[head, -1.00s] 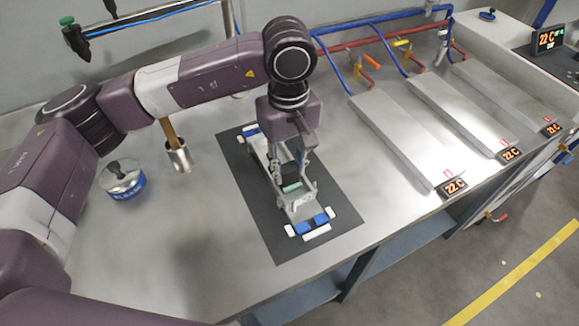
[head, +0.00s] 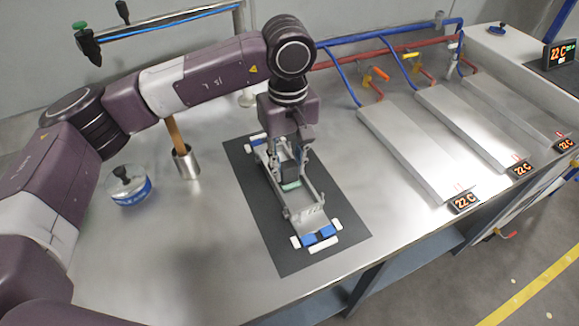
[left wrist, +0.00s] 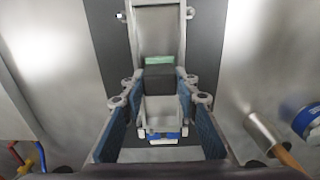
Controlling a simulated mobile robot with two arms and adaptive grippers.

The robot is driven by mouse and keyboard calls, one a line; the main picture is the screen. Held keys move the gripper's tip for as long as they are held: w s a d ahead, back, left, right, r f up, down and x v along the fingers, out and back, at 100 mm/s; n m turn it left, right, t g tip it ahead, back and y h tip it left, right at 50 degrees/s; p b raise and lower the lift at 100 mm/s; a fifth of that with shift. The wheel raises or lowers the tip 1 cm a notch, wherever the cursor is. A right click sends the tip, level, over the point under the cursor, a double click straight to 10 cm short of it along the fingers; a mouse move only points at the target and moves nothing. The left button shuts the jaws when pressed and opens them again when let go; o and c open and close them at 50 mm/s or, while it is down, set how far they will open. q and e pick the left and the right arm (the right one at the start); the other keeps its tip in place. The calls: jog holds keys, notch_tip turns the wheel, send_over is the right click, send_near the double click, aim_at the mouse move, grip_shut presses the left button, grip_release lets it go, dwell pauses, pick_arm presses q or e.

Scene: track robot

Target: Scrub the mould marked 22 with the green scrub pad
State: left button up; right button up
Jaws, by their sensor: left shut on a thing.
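The mould (head: 309,209) is a long grey metal trough on a dark mat, with blue-and-white pieces at both ends. A mark on its near end is too small to read. My left gripper (head: 291,172) comes down over the middle of the mould. It is shut on the scrub pad, a dark block with a green underside (head: 291,186). In the left wrist view the dark block (left wrist: 160,80) sits between the two blue-lined fingers (left wrist: 160,110), with a green strip (left wrist: 159,61) along its edge. The pad is inside the trough; contact with its floor cannot be told. My right gripper is not in view.
The dark mat (head: 280,248) lies on a steel bench. A metal cup (head: 187,165) with a wooden handle and a blue-labelled jar (head: 130,187) stand left. Sloped metal plates (head: 415,150) with "22 C" displays (head: 464,203) are at right. The bench's front edge is near the mould.

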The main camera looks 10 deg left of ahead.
pick_arm(q)
jog(key=shift+w+a+f+b, duration=0.1)
jog(key=shift+w+a+b, duration=0.3)
jog(key=shift+w, duration=0.3)
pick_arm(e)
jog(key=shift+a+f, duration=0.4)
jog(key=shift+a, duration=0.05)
pick_arm(q)
jog(key=shift+w+a, duration=0.1)
jog(key=shift+a, duration=0.05)
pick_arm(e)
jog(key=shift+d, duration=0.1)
pick_arm(q)
jog(key=shift+w+a, duration=0.1)
jog(key=shift+w, duration=0.1)
jog(key=shift+w+a, duration=0.6)
jog(key=shift+w, duration=0.25)
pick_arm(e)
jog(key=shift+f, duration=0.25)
pick_arm(q)
jog(key=shift+w+a, duration=0.35)
jog(key=shift+w, duration=0.2)
jog(key=shift+w+a, duration=0.3)
jog(key=shift+w, duration=0.2)
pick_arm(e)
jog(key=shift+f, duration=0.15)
pick_arm(q)
jog(key=shift+s+d+b, duration=0.1)
jog(key=shift+s+b, duration=0.05)
jog(key=shift+b, duration=0.15)
